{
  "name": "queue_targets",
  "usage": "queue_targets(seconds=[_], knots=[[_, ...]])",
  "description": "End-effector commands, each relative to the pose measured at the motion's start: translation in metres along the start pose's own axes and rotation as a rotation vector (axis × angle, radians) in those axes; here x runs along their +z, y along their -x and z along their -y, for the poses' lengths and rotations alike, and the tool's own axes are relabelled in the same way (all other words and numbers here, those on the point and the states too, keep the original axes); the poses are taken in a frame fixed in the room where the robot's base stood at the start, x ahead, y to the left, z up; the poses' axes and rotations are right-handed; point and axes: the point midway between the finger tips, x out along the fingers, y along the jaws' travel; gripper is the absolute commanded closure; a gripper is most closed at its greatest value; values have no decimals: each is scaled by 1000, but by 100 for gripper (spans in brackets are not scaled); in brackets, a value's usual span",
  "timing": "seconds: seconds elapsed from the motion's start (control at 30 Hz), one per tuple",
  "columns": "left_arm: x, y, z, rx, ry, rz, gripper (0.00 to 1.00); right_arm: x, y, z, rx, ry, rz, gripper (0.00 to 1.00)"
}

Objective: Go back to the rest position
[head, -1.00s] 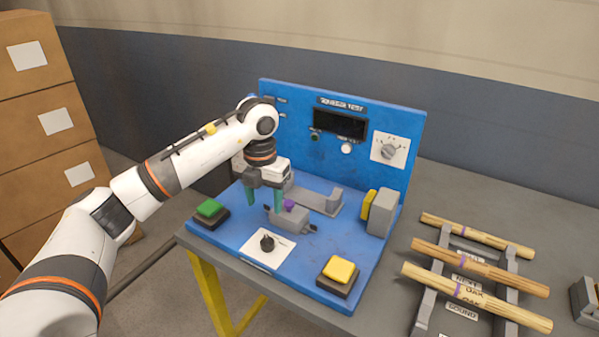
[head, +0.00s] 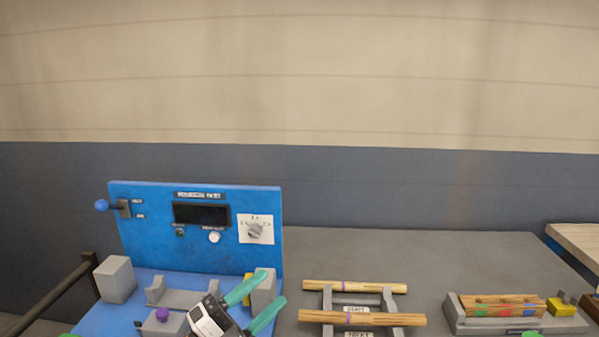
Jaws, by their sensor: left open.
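My left gripper (head: 272,287) is at the bottom of the head view, in front of the right part of the blue test rig (head: 140,225). Its two teal fingers point up and to the right. They are spread apart with nothing held between them. The gripper covers part of the rig's grey fixtures. My left arm behind the gripper is below the picture edge. I do not see my right gripper.
The rig carries a blue-knobbed lever (head: 102,205), a dial (head: 255,230) and a purple knob (head: 162,314). A rack (head: 388,300) with wooden rods (head: 362,318) stands right of it. Further right is a grey holder (head: 460,318) with wood pieces. The bench behind them is clear.

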Motion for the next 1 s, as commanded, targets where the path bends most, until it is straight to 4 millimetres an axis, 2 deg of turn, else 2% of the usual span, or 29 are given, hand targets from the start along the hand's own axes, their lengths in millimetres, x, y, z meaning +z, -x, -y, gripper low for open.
queue_targets(seconds=[0.07, 0.17, 0.27, 0.37, 0.4, 0.5, 0.6, 0.8, 1.0], knots=[[-20, 19, -4, 98, 148, -208, 46, 0, 0, 0, 0, 0, 0, 52], [-51, 57, 5, 169, 324, -489, 46, 0, 0, 0, 0, 0, 0, 52], [-72, 107, 30, 182, 505, -779, 46, 0, 0, 0, 0, 0, 0, 52], [-77, 162, 66, 140, 674, -1052, 46, 0, 0, 0, 0, 0, 0, 52], [-75, 183, 81, 112, 735, -1151, 46, 0, 0, 0, 0, 0, 0, 52], [-58, 230, 114, 24, 872, -1361, 46, 0, 0, 0, 0, 0, 0, 52], [-36, 266, 137, -67, 975, -1514, 46, 0, 0, 0, 0, 0, 0, 52], [15, 319, 168, -253, 1139, -1735, 46, 0, 0, 0, 0, 0, 0, 52], [69, 358, 183, -446, 1273, -1892, 46, 0, 0, 0, 0, 0, 0, 52]])
